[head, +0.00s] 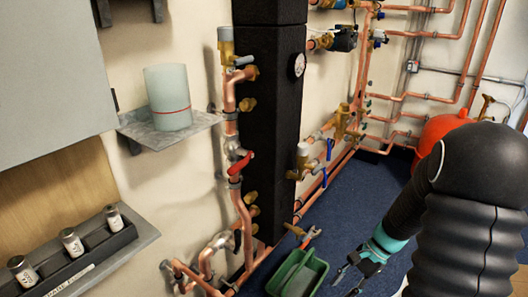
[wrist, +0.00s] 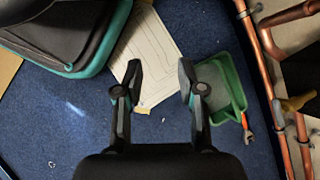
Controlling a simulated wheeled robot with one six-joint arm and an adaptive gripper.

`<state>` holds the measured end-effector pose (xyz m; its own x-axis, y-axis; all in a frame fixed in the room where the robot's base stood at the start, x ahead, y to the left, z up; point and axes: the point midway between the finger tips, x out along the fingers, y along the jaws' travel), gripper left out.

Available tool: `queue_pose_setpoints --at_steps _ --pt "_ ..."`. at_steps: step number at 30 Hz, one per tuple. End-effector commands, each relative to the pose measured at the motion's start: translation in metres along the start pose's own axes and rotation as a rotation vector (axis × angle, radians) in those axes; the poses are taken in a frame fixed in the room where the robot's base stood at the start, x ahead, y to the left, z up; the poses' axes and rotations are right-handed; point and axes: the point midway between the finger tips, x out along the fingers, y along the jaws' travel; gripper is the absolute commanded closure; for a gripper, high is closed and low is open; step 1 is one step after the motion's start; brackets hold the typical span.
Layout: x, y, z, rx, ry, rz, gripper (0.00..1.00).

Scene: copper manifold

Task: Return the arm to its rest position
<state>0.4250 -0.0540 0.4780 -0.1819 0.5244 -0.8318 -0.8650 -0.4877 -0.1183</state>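My gripper (head: 358,270) is at the end of my black arm, low at the lower right of the head view, above the blue floor. In the wrist view my gripper (wrist: 158,88) has its two fingers spread wide apart. It is open, with nothing between the fingertips but the floor and a sheet of paper below. My arm covers much of the right side of the head view.
A green tray (head: 318,268) with a red-handled tool stands on the floor left of my gripper. A black column (head: 268,120) and copper pipes (head: 240,215) line the wall. A shelf (head: 135,128) holds a pale cylinder (head: 168,98). A printed sheet (wrist: 150,50) lies on the floor.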

Motion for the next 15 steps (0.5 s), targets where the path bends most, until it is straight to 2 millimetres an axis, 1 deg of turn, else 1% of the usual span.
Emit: queue_pose_setpoints --at_steps 1,6,15 --pt "-0.009 0.003 0.010 -0.073 0.044 0.019 0.61" --pt "-0.033 0.016 0.038 -0.307 0.178 0.093 0.61" --pt "-0.071 0.035 0.085 -0.642 0.405 0.209 0.61"
